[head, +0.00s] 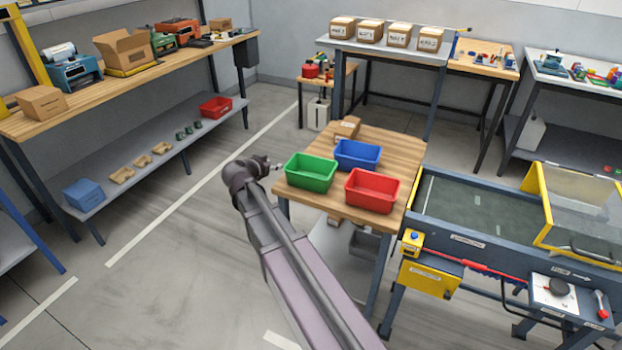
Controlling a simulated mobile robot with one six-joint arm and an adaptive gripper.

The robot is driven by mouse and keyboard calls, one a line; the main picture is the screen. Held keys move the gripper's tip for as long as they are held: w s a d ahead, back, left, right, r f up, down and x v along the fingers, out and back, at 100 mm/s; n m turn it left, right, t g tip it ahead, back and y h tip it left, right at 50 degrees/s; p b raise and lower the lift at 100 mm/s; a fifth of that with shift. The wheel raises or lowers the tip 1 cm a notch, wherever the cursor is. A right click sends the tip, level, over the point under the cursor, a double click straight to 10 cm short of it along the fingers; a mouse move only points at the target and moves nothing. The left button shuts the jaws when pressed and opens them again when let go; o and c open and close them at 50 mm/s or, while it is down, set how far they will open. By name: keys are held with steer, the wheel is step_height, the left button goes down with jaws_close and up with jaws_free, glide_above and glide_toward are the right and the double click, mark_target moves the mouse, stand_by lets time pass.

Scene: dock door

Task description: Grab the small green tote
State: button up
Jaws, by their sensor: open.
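The small green tote (311,174) sits upright and looks empty on the left part of a small wooden table (405,150). My arm reaches up from the bottom of the head view. My gripper (276,164) is at its far end, just left of the green tote, at about the height of its rim in the picture. It is small in view, open, and holds nothing that I can see. I cannot tell whether it touches the tote.
A blue tote (357,154) and a red tote (371,191) stand close to the green one. A cardboard box (347,127) is behind them. A conveyor (470,207) adjoins the table on the right. The floor (180,240) to the left is clear.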

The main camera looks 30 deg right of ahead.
steer(key=b, duration=0.3)
glide_toward(291, 160)
steer(key=x, duration=0.4)
steer(key=shift+w+d+f+b, duration=0.2)
steer(key=shift+d+f+b, duration=0.05)
steer(key=shift+d+b, duration=0.15)
steer(key=shift+w+d, duration=0.1)
steer(key=b+x, duration=0.2)
steer(key=x, duration=0.1)
steer(key=shift+w+f, duration=0.2)
steer(key=shift+f, duration=0.1)
steer(key=shift+w+d+f, duration=0.25)
steer(key=shift+w+d, duration=0.15)
steer(key=shift+d, duration=0.15)
